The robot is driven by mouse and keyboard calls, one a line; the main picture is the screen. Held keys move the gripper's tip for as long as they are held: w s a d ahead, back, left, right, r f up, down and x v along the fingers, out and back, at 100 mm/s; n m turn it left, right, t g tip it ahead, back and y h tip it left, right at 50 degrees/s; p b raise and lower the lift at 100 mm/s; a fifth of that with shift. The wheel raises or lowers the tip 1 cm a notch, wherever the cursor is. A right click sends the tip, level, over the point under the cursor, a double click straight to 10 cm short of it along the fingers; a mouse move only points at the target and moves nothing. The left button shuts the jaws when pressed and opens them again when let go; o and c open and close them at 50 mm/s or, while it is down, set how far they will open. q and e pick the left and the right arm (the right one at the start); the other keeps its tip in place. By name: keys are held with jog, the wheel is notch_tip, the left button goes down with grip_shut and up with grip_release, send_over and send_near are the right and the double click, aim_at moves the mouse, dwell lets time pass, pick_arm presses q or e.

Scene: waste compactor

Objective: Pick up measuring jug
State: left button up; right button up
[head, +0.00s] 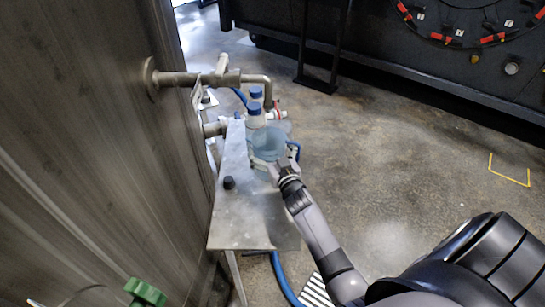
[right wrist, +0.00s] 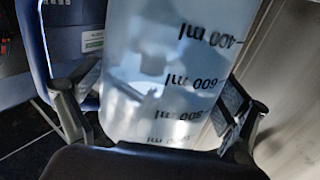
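The measuring jug (head: 267,143) is a clear, bluish container at the right edge of the metal shelf (head: 240,218) in the head view. In the right wrist view the jug (right wrist: 160,85) fills the middle, with its black ml marks upside down in the picture. My right gripper (head: 272,170) is at the jug's near side. Its fingers (right wrist: 162,108) lie on either side of the jug, with the pads close against or touching its walls; I cannot tell whether they press on it. My left gripper is not in view.
Blue-capped white bottles (head: 255,112) stand just behind the jug. A metal pipe (head: 205,78) runs from the wall panel (head: 95,120) above the shelf. The floor to the right is open.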

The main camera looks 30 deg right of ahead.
jog(key=c, duration=1.2)
jog(key=shift+r, duration=0.15)
jog(key=shift+c, duration=0.4)
